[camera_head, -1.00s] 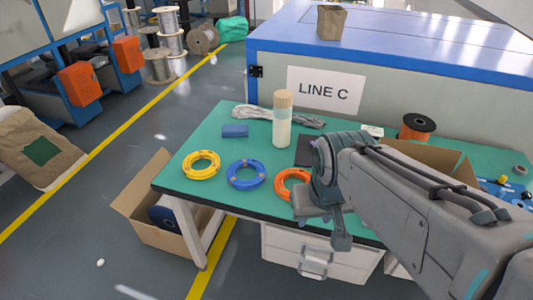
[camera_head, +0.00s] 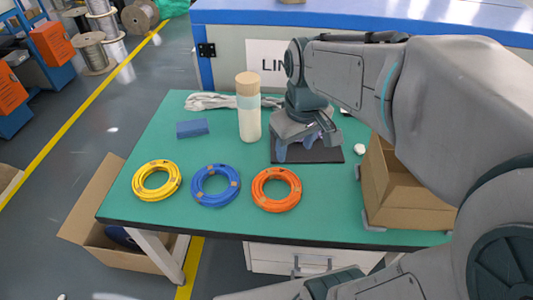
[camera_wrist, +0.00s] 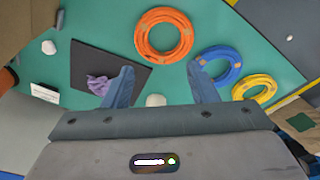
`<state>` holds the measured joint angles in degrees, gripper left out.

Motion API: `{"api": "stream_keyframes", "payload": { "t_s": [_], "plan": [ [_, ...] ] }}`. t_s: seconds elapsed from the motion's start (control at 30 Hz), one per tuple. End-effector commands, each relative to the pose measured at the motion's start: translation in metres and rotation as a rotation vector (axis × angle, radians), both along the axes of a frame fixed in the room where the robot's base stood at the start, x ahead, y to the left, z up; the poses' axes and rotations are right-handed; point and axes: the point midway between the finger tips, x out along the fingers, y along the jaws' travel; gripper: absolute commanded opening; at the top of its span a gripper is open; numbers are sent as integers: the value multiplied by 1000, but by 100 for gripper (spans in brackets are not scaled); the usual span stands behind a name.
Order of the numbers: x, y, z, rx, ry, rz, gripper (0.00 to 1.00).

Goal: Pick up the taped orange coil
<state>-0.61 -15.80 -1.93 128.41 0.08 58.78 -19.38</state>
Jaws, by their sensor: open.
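The orange coil (camera_head: 277,206) lies flat on the green table, rightmost of three coils in a row, with small tan tape patches around its ring. The blue coil (camera_head: 215,202) and the yellow coil (camera_head: 157,196) lie to its left. My gripper (camera_head: 300,148) is open and empty, behind and slightly right of the orange coil, above a black mat. In the wrist view, the orange coil (camera_wrist: 160,57) shows whole beyond my open fingers (camera_wrist: 160,80), apart from them.
An open cardboard box (camera_head: 410,205) stands right. A purple crumpled thing (camera_wrist: 98,86) lies on the black mat (camera_wrist: 78,62). Table in front of the coils is clear.

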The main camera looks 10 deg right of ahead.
Motion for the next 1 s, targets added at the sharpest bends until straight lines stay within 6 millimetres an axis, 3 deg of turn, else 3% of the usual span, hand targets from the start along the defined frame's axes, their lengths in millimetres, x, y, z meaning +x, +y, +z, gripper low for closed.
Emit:
{"api": "stream_keyframes", "payload": {
  "t_s": [0.03, 0.1, 0.23, 0.4, 0.57, 0.8, 1.0],
  "plan": [
    [19, -3, -26, -9, 26, 66, 53],
    [40, -7, -39, -20, 57, 158, 53],
    [73, -15, -60, -34, 103, 308, 53],
    [97, -20, -74, -40, 139, 425, 53],
    [102, -21, -88, -40, 150, 458, 53],
    [102, -21, -135, -40, 150, 458, 53],
    [102, -21, -158, -41, 147, 457, 53]
  ]
}}
